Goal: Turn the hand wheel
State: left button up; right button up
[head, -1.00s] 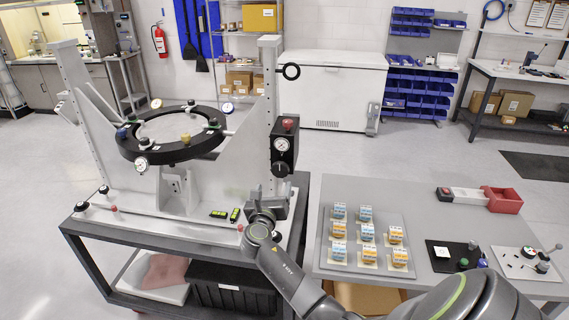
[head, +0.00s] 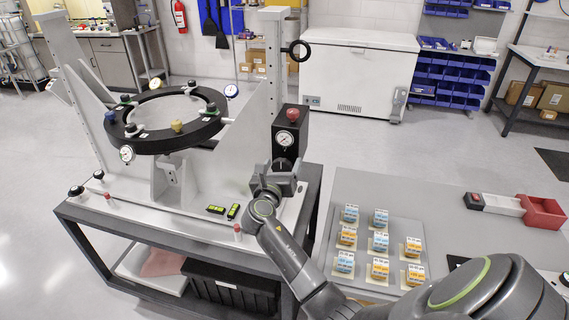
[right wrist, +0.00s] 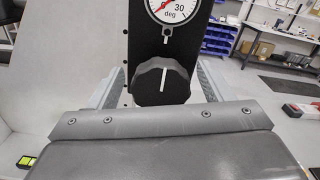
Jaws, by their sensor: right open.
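The hand wheel (head: 284,164) is a black fluted knob low on a black box, below a round white dial (head: 286,139). In the right wrist view the hand wheel (right wrist: 150,86) faces me, its white mark close to upright. The dial (right wrist: 172,8) above it reads in degrees and has a red needle; its top is cut off. My right gripper (head: 279,178) is open at the knob. In the right wrist view its fingers stand left and right of the knob with gaps showing. My left gripper is not in view.
The black box (head: 304,128) has a red button on top and sits on a white upright. A black ring (head: 180,145) with clamps and gauges stands left. A grey table (head: 455,215) at right holds small boxes on a tray (head: 332,253) and a red bin (head: 543,213).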

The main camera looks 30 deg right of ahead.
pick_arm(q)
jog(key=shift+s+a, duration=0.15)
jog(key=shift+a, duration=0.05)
pick_arm(e)
jog(key=shift+a, duration=0.1)
jog(key=shift+s, duration=0.1)
jog(key=shift+c, duration=0.5)
jog(key=c, duration=0.9)
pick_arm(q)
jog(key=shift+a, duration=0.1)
pick_arm(e)
jog(key=shift+o, duration=0.2)
jog(key=shift+m, duration=0.3)
